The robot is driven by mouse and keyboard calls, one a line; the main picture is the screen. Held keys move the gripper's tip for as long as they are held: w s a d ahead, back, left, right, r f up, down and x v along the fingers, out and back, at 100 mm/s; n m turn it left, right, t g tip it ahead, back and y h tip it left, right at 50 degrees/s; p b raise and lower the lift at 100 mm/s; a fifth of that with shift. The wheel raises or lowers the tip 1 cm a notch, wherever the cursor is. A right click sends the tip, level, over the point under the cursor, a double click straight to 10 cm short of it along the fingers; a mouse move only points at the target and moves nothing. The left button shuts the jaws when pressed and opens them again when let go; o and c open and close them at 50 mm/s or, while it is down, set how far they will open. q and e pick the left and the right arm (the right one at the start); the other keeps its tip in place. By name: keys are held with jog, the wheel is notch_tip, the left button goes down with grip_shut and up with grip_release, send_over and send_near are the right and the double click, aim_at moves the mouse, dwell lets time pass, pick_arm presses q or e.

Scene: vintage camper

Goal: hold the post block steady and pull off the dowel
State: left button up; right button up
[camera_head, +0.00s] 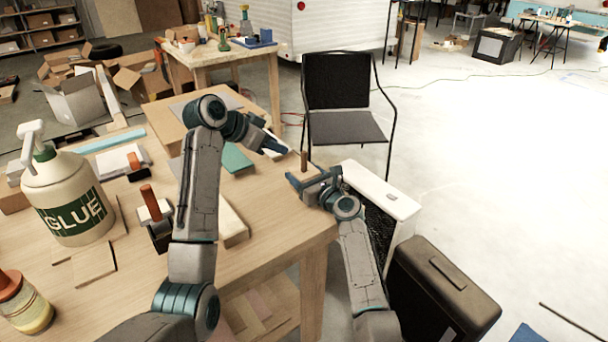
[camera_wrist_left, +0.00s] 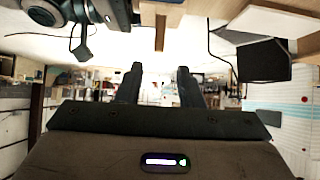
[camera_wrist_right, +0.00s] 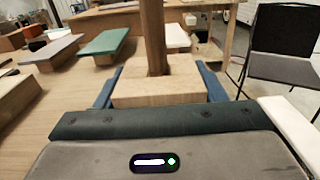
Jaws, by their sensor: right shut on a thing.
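The post block (camera_head: 309,178) is a pale wooden block at the table's right edge. It fills the space between the fingers of my right gripper (camera_wrist_right: 160,87), which is shut on it. The brown dowel (camera_head: 304,160) stands upright in the block; in the right wrist view the dowel (camera_wrist_right: 152,38) rises from the block's top (camera_wrist_right: 185,88). My left gripper (camera_head: 284,147) is left of the dowel and apart from it. In the left wrist view its fingers (camera_wrist_left: 158,85) are spread with nothing between them; the dowel (camera_wrist_left: 160,34) hangs upside down beyond them.
The wooden table (camera_head: 270,235) carries a glue bottle (camera_head: 67,195), an orange-handled tool (camera_head: 150,203) and a green block (camera_head: 236,158). A black chair (camera_head: 348,127) stands behind the table's right end. A dark case (camera_head: 440,290) stands on the floor at right.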

aim_at(303, 158)
pick_arm(q)
jog(key=shift+w+d+f+n+g+y, duration=0.15)
jog(key=shift+w+d+f+n+y, duration=0.55)
jog(key=shift+d+f+n+y, duration=0.35)
jog(key=shift+w+d+f+n+g+y, duration=0.1)
jog(key=shift+w+d+f+n+y, duration=0.7)
jog(key=shift+d+f, duration=0.45)
jog(key=shift+w+d+f+n+g+y, duration=0.15)
jog(key=shift+w+d+f+n+y, duration=0.45)
jog(key=shift+d+f+n+y, duration=0.5)
jog(key=shift+d, duration=0.1)
grip_shut()
jog(key=shift+r, duration=0.15)
jog(key=shift+r, duration=1.4)
